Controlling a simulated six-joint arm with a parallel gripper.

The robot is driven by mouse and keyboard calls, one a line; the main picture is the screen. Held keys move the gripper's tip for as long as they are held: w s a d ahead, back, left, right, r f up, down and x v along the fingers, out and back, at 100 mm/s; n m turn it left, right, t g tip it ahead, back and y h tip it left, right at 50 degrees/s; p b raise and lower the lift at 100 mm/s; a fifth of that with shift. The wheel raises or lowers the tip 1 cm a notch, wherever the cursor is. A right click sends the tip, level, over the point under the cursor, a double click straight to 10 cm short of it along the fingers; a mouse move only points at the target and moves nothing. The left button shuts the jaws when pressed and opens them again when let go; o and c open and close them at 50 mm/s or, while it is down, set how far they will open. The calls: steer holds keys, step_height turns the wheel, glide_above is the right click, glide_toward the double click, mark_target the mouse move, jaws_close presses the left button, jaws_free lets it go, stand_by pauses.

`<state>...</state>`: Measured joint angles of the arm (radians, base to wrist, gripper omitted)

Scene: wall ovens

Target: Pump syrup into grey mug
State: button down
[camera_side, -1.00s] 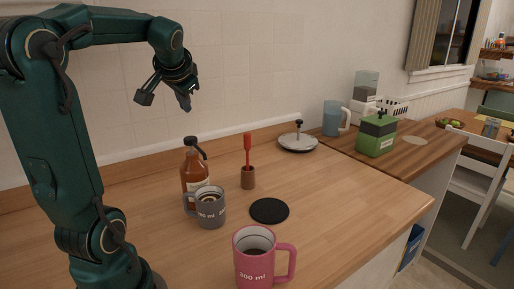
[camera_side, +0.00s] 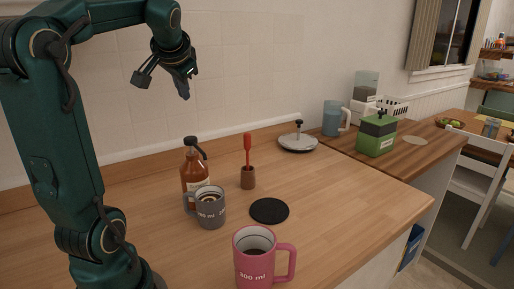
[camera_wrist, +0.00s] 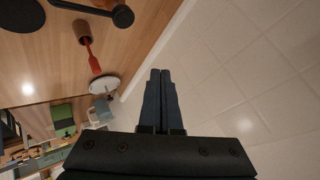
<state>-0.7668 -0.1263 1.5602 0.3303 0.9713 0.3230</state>
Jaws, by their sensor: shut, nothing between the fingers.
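The grey mug (camera_side: 211,211) stands upright on the wooden counter, its handle to the left, with dark content visible inside. The amber syrup bottle (camera_side: 194,170) with a black pump head (camera_side: 196,145) stands just behind it; I cannot tell if its spout is over the mug. My gripper (camera_side: 184,88) is high above the bottle, near the tiled wall, touching nothing. In the wrist view its fingers (camera_wrist: 160,75) are together and empty. A black pump head (camera_wrist: 122,16) shows at the top of the wrist view; the grey mug is out of that view.
A pink mug (camera_side: 254,262) stands at the front. A black round coaster (camera_side: 269,211) lies right of the grey mug. A red-handled tool (camera_side: 248,150) stands in a brown holder (camera_side: 248,178). A silver disc with a knob (camera_side: 297,143) and a green box (camera_side: 376,137) are farther back.

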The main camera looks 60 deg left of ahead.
mark_target(189, 138)
steer(key=shift+f, duration=4)
steer(key=shift+f, duration=0.1)
steer(key=shift+f, duration=0.3)
steer(key=shift+f, duration=1.2)
steer(key=shift+r, duration=1.65)
steer(key=shift+r, duration=2.5)
